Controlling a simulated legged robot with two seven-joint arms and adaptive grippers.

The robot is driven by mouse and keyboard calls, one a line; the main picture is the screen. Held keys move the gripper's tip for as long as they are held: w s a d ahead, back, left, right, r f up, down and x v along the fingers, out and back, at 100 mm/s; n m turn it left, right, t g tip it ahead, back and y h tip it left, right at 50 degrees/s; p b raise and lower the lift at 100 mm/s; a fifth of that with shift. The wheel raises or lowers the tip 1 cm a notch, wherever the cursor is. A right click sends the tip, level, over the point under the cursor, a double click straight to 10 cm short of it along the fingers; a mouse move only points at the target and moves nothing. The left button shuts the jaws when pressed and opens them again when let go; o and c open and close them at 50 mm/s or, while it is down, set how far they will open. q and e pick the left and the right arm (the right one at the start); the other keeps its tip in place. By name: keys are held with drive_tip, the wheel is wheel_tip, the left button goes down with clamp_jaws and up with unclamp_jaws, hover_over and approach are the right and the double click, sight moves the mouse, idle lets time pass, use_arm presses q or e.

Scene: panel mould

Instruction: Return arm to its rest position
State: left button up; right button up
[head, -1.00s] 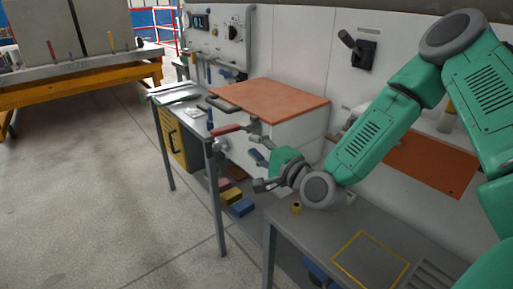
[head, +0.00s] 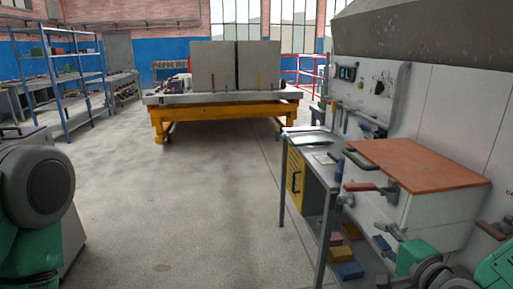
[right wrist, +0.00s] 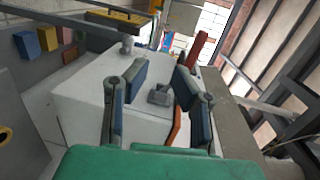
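The panel mould is a white box (head: 425,214) with an orange top plate (head: 415,165), at the right of the head view.
A grey bench (head: 312,172) with a yellow cabinet stands left of the mould, with coloured blocks (head: 348,271) below. A red-handled clamp (head: 360,187) sticks out from the box. An orange-framed table (head: 215,110) stands at the back. Mid-floor is clear.

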drive_tip(key=s+a+f+n+g+b, duration=0.1)
drive_tip(key=s+a+f+n+g, duration=0.2)
drive_tip(key=s+f+n+g, duration=0.5)
drive_tip(key=s+a+f+n+g, duration=0.15)
drive_tip(key=s+a+f, duration=0.35)
drive_tip(key=f, duration=0.8)
use_arm(q)
wheel_tip(320, 180, down, 3)
drive_tip(key=shift+r+b, duration=0.2)
drive_tip(key=shift+b, duration=0.45)
use_arm(e)
drive_tip(key=s+d+f+n+g+h, duration=0.1)
drive_tip(key=s+d+f+n+g, duration=0.1)
drive_tip(key=s, duration=0.7)
drive_tip(key=s+d+f+n+g+h, duration=0.1)
drive_tip(key=s+f+n+g, duration=0.3)
drive_tip(key=s, duration=0.4)
drive_tip(key=shift+s+d+f+n, duration=0.35)
drive_tip(key=shift+d+f+n, duration=0.3)
drive_tip(key=shift+w, duration=0.15)
use_arm(q)
drive_tip(key=shift+w+a, duration=0.1)
drive_tip(key=shift+w, duration=0.05)
drive_tip(key=shift+c, duration=0.4)
use_arm(e)
drive_tip(key=shift+w, duration=0.1)
